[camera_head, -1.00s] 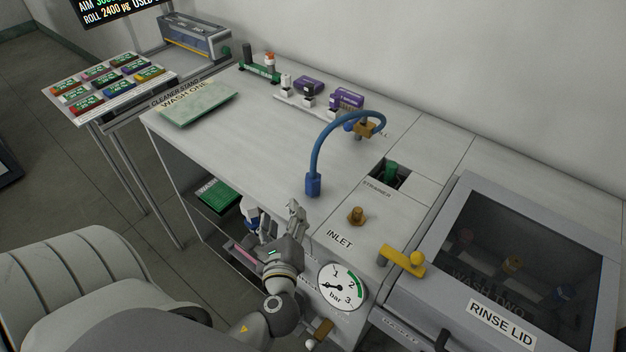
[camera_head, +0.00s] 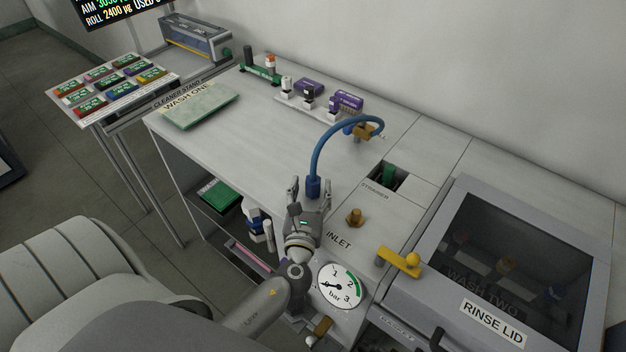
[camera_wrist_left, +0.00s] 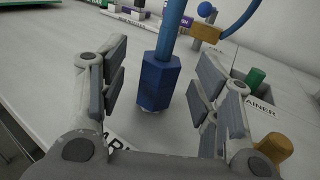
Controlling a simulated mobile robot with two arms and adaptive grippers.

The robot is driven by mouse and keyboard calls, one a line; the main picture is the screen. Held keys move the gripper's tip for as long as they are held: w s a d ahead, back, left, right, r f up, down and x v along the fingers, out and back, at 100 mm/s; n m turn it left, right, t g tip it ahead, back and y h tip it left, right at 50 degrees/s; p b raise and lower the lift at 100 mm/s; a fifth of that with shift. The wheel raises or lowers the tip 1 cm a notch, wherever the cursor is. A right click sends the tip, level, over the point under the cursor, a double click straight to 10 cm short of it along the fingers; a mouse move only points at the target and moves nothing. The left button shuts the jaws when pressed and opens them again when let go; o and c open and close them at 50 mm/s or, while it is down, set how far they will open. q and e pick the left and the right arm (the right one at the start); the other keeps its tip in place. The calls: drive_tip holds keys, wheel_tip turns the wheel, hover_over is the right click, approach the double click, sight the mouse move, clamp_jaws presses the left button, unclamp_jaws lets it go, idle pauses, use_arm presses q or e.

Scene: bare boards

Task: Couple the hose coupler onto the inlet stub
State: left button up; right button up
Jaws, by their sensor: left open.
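The blue hose coupler (camera_head: 313,187) stands on the worktop at the end of the blue hose (camera_head: 325,143), which arches to a brass fitting at the back. The coupler also shows in the left wrist view (camera_wrist_left: 157,84), between the fingers. My left gripper (camera_head: 307,187) is open, its fingers on both sides of the coupler with visible gaps in the wrist view. The brass inlet stub (camera_head: 355,217) stands upright to the right of the gripper, behind the INLET label. It also shows at the right of the wrist view (camera_wrist_left: 274,148). My right gripper is not in view.
A yellow lever (camera_head: 400,262) stands right of the stub, beside the rinse lid (camera_head: 495,320). A pressure gauge (camera_head: 340,286) sits on the front, its needle low. A square strainer opening (camera_head: 385,178) lies behind the stub.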

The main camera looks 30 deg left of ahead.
use_arm(q)
drive_tip(key=shift+x, duration=1.5)
drive_tip(key=shift+d, duration=0.1)
drive_tip(key=shift+c, duration=0.6)
drive_tip(key=c, duration=1)
drive_tip(key=shift+c, duration=0.2)
drive_tip(key=shift+r, duration=0.1)
drive_tip(key=shift+r, duration=0.55)
drive_tip(key=s+a+r+p, duration=0.2)
drive_tip(key=s+a+r, duration=0.75)
drive_tip(key=r, duration=0.25)
drive_tip(key=m+t+h+p, duration=0.1)
drive_tip(key=m+t+h, duration=0.1)
drive_tip(key=m+h, duration=0.55)
hover_over(313, 180)
drive_tip(key=d, duration=1.3)
drive_tip(key=f+h, duration=0.1)
drive_tip(key=f+n+h, duration=0.1)
drive_tip(key=f, duration=0.1)
drive_tip(key=shift+s+a, duration=0.2)
drive_tip(key=shift+s, duration=0.2)
